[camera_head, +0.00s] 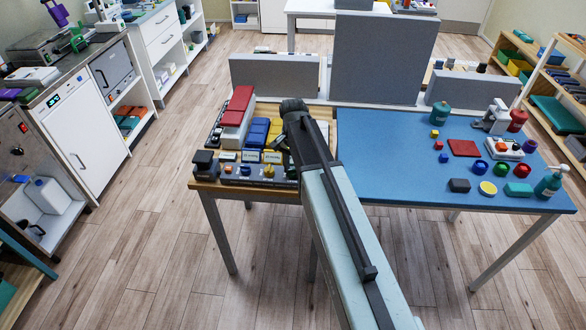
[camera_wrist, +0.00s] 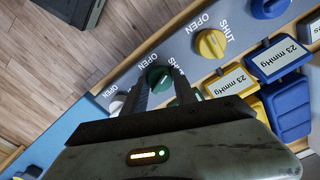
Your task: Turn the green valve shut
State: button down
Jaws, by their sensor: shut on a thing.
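The green valve (camera_wrist: 158,76) is a round knob on a grey panel (camera_wrist: 185,52) in the wrist view. OPEN is printed to its left and SHUT to its right, the latter partly covered by a finger. My gripper (camera_wrist: 158,80) is shut on the green valve, one finger on each side of it. The exact direction of its handle is hidden between the fingers. In the head view my arm covers most of the gripper and the green valve cannot be made out.
A yellow valve (camera_wrist: 210,43) and a blue valve (camera_wrist: 270,6) sit farther right along the panel, and a white valve (camera_wrist: 116,104) sits close on the left. Labelled blocks (camera_wrist: 278,58) stand beside the valves. A blue-topped table (camera_head: 385,150) with small objects adjoins at right.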

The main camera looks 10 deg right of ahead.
aim_at(293, 169)
jog(key=shift+m, duration=2)
jog(key=c, duration=1)
grip_release()
notch_tip(293, 169, up, 8)
jog(key=p, duration=0.8)
jog(key=shift+f, duration=0.1)
